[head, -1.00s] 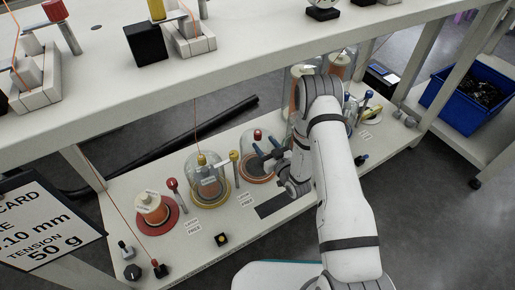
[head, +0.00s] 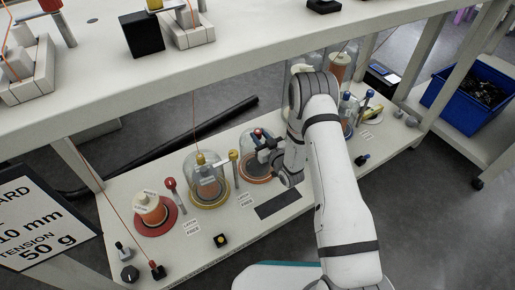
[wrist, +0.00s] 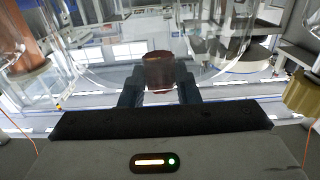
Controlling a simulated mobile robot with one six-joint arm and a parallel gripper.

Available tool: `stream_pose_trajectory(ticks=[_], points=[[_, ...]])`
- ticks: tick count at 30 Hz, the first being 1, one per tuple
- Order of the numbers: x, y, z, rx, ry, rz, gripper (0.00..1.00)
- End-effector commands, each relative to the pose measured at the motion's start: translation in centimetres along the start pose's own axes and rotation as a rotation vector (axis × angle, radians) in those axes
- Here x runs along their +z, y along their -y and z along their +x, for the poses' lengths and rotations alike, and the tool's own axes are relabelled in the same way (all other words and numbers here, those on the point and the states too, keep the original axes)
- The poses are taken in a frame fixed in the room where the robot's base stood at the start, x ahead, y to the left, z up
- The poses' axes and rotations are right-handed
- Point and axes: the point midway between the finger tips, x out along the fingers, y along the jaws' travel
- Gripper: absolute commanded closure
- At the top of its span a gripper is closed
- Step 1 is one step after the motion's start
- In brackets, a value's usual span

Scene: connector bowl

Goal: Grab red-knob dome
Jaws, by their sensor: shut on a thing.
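The red-knob dome (head: 249,163) is a clear glass bell on a round base with an orange-brown ring, on the lower shelf. Its red knob (head: 259,133) shows at the top beside my gripper (head: 264,142). In the wrist view the dark red knob (wrist: 158,70) sits between the two fingers of my gripper (wrist: 159,88), which is shut on it. The glass spreads out behind the knob there. My gripper and arm hide the dome's right side in the head view. I cannot tell whether the dome is off its base.
A yellow-knob dome (head: 201,178) stands close on the left, with a yellow-topped post (head: 234,157) between. Further left is an uncovered spool (head: 149,209) on a red base. Blue-knob items (head: 346,101) stand right of my arm. The upper shelf (head: 120,97) overhangs behind.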

Motion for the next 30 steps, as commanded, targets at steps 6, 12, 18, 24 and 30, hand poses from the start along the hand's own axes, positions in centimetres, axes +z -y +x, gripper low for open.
stream_pose_trajectory(ticks=[6, 12, 18, 24, 30], points=[[0.0, 0.0, 0.0, 0.0, 0.001, 0.0, 0.98], [0.0, 0.0, 0.0, -0.001, 0.001, 0.0, 1.0], [0.0, 0.0, 0.0, -0.001, -0.001, -0.001, 1.0], [-0.5, 0.1, 0.0, -0.001, -0.001, -0.001, 1.0], [-2.5, 0.0, 0.1, -0.001, -0.003, -0.001, 1.0]])
